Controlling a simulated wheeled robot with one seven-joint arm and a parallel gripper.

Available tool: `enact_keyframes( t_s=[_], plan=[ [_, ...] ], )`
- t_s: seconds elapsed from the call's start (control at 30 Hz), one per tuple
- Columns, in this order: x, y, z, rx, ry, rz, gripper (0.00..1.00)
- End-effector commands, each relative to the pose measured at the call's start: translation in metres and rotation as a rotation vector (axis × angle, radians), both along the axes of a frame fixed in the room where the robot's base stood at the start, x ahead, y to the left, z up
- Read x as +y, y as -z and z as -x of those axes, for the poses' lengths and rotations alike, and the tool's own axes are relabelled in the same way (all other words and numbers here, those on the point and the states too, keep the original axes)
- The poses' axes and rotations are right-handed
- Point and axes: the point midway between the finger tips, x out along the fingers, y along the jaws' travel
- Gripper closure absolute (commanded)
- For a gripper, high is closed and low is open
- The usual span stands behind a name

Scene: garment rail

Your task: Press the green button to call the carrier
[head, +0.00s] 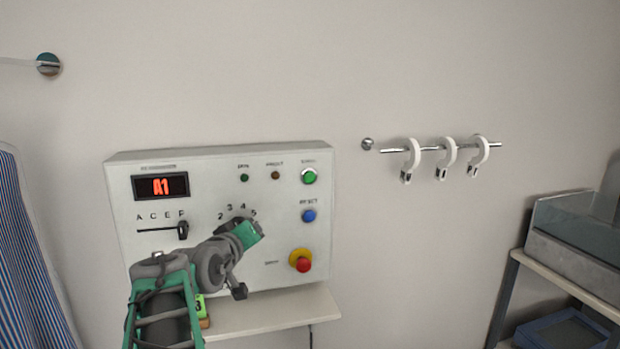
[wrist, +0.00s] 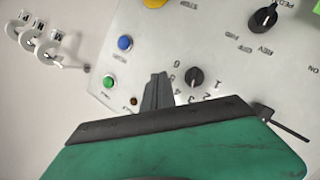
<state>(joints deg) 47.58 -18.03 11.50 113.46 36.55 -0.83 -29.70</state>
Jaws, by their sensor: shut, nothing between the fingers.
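The green button (head: 309,176) is at the upper right of the white control panel (head: 220,272) in the head view. It also shows in the wrist view (wrist: 109,82), left of my fingertips. My gripper (wrist: 158,80) is shut and empty, its fingers pointing at the panel between the green button and a black dial (wrist: 195,76). They look apart from the button. In the head view my green hand (head: 246,235) covers part of the dial area, left of and below the green button, and the fingertips are hidden. The panel's display (head: 160,186) reads A1.
A blue button (head: 309,216) sits just below the green one. A red stop button (head: 303,265) on a yellow base is lower. A black slider (head: 183,230) is at left. A rail with three white hooks (head: 412,158) is on the wall at right; striped cloth (head: 22,260) hangs at left.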

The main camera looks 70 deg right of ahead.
Motion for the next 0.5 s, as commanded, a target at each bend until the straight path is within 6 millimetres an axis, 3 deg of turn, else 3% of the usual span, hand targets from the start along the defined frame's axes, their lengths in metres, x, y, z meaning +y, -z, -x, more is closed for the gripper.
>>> enact_keyframes(
  t_s=[0.03,0.1,0.23,0.33,0.5],
  plan=[
    [-0.017,-0.015,0.028,0.025,0.066,0.053,1.0],
    [-0.035,-0.036,0.065,0.067,0.149,0.127,1.0],
    [-0.052,-0.067,0.117,0.139,0.268,0.225,1.0],
    [-0.057,-0.08,0.139,0.173,0.319,0.267,1.0],
    [-0.058,-0.084,0.146,0.187,0.334,0.281,1.0]
  ],
)
